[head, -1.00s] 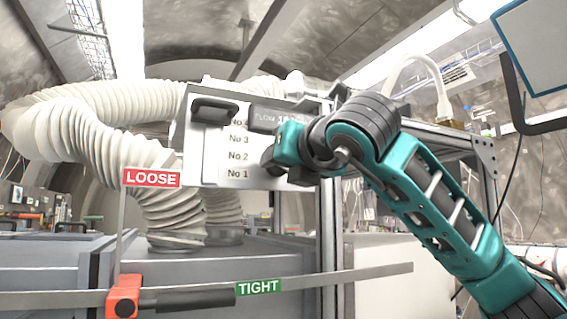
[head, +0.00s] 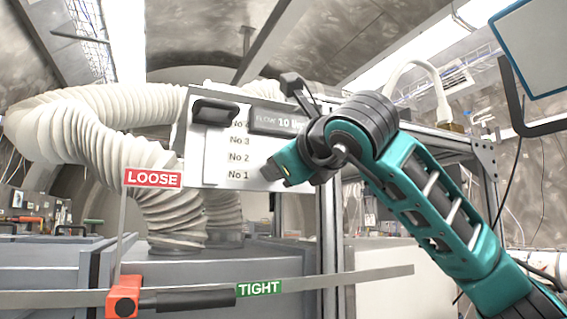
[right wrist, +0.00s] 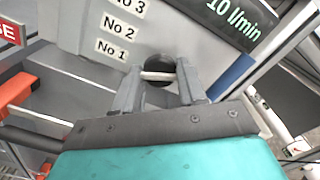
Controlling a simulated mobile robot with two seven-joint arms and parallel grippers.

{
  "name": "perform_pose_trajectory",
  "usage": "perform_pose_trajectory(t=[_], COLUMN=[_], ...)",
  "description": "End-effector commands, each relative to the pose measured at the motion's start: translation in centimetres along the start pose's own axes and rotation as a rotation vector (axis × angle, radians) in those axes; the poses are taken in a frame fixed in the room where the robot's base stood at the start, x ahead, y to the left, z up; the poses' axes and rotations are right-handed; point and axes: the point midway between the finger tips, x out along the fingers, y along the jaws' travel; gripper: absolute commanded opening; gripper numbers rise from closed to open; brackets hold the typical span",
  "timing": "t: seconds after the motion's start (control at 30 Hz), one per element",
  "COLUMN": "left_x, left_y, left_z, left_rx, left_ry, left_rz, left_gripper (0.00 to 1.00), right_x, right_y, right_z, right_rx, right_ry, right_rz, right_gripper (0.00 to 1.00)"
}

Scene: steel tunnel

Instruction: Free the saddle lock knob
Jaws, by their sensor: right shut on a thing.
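An orange block (head: 123,297) sits on a flat metal rail at the lower left of the head view. Its black handle (head: 195,300) lies along the rail, pointing at the green TIGHT tag (head: 259,289). A red LOOSE tag (head: 152,178) stands above the block on an upright strip. No gripper is at this handle. My right gripper (head: 288,168) is at the white panel, up and right of the block. In the right wrist view its fingers (right wrist: 161,82) are shut on a round black knob (right wrist: 158,63) with a pale bar across it. My left gripper is not in view.
The white panel (head: 215,150) carries labels No 1 to No 3, another partly covered, and a display (head: 278,121) reading 10 l/min. A black handle (head: 215,110) juts from its upper left. Space above the rail is open.

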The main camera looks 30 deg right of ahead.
Motion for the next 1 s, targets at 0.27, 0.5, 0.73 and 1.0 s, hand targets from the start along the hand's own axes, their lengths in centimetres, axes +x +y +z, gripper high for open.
perform_pose_trajectory(t=[0.27, 0.5, 0.73, 1.0], left_x=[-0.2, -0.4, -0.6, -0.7], left_y=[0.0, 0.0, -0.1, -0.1], left_z=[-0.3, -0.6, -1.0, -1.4], left_rx=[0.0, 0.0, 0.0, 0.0], left_ry=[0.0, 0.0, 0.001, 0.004], left_rz=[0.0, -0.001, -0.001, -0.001], left_gripper=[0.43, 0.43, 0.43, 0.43], right_x=[0.0, -0.1, -0.1, 0.0], right_y=[0.0, 0.0, 0.1, 0.1], right_z=[0.1, 0.1, 0.1, 0.1], right_rx=[-0.264, -0.493, -0.695, -0.871], right_ry=[-0.003, -0.002, -0.003, -0.003], right_rz=[0.0, -0.001, -0.001, -0.001], right_gripper=[0.11, 0.11, 0.11, 0.11])
